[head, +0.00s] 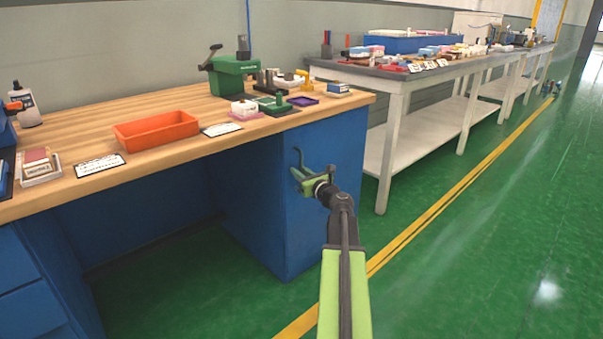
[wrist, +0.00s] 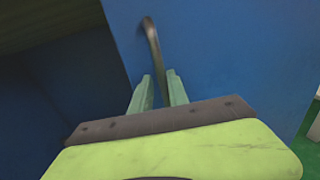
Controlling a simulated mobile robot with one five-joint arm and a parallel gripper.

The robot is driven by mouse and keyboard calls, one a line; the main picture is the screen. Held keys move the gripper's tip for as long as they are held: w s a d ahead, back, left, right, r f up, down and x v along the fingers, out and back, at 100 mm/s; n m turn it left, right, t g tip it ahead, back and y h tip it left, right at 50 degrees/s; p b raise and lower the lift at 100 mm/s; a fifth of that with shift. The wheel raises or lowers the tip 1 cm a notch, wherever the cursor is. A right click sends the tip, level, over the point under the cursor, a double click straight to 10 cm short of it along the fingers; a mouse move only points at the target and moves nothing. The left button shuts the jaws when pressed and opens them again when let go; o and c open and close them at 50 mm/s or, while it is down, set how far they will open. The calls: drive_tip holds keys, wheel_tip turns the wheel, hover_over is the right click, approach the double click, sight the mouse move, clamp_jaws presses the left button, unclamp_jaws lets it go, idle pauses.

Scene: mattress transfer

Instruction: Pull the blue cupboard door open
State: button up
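The blue cupboard door (head: 338,178) is the flat blue front under the right end of the workbench, and it looks closed. Its curved grey bar handle (head: 299,157) stands out from the door near its upper left. My gripper (head: 302,178) is at the lower part of this handle. In the wrist view the handle (wrist: 152,42) runs down between the two pale green fingertips of my gripper (wrist: 160,84). The fingers look apart, one on each side of the bar. The bar's lower end is hidden behind the gripper body. The blue door surface (wrist: 235,50) fills the right of that view.
The wooden workbench top (head: 160,105) holds an orange tray (head: 156,131) and a green vise (head: 232,75). A blue drawer unit (head: 30,290) stands lower left. A grey table (head: 400,140) is behind on the right. Green floor (head: 480,260) is free to the right.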

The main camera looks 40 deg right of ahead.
drive_tip(key=shift+w+a, duration=0.1)
drive_tip(key=shift+w, duration=0.1)
clamp_jaws()
drive_tip(key=shift+r, duration=0.1)
drive_tip(key=shift+s+d, duration=0.2)
drive_tip(key=shift+s, duration=0.05)
idle(0.5)
